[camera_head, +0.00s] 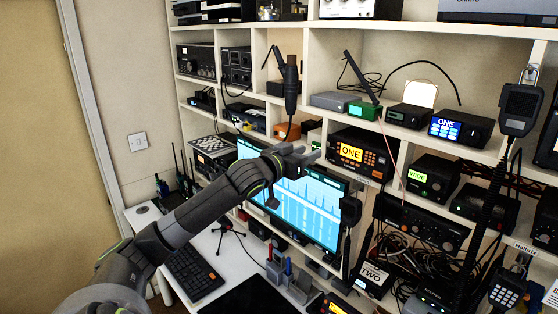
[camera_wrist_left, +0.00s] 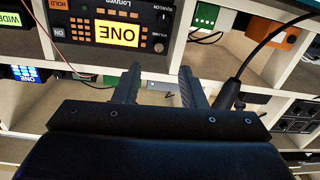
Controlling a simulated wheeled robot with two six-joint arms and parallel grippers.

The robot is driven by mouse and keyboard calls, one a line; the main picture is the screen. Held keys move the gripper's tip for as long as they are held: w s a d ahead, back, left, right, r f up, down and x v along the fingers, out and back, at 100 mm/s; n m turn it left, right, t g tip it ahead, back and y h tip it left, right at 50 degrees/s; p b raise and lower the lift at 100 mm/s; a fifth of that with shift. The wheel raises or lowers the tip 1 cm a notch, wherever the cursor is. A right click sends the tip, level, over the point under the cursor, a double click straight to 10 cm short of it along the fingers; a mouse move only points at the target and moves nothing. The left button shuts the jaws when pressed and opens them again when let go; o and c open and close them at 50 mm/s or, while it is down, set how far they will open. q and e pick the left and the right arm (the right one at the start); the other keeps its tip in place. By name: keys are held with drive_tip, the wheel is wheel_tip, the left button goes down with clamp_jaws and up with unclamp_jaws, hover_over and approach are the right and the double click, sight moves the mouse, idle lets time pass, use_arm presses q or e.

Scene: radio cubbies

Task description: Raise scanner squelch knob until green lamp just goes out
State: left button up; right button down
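The scanner (camera_head: 361,154) is a black box with an orange display reading ONE, on a shelf at centre. In the left wrist view the scanner (camera_wrist_left: 84,31) appears upside down, with a keypad and lettering for squelch and volume near its knob end. I cannot clearly make out the squelch knob's setting or a green lamp's state. My left gripper (camera_head: 312,155) is just left of the scanner's front, above the monitor. In the left wrist view the left gripper (camera_wrist_left: 158,80) has its two fingers apart with nothing between them. My right gripper is out of view.
A wide monitor (camera_head: 300,205) stands below the left arm. A black microphone (camera_head: 291,85) hangs above the gripper. A green box (camera_head: 365,110) sits on the shelf above. Loose cables (camera_head: 403,252) and other radios crowd the right side; a keyboard (camera_head: 190,270) lies below.

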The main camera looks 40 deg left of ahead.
use_arm(q)
drive_tip(key=s+p, duration=0.5)
drive_tip(key=s, duration=0.4)
drive_tip(key=shift+s+a+r, duration=0.15)
drive_tip(key=shift+s, duration=0.25)
idle(0.4)
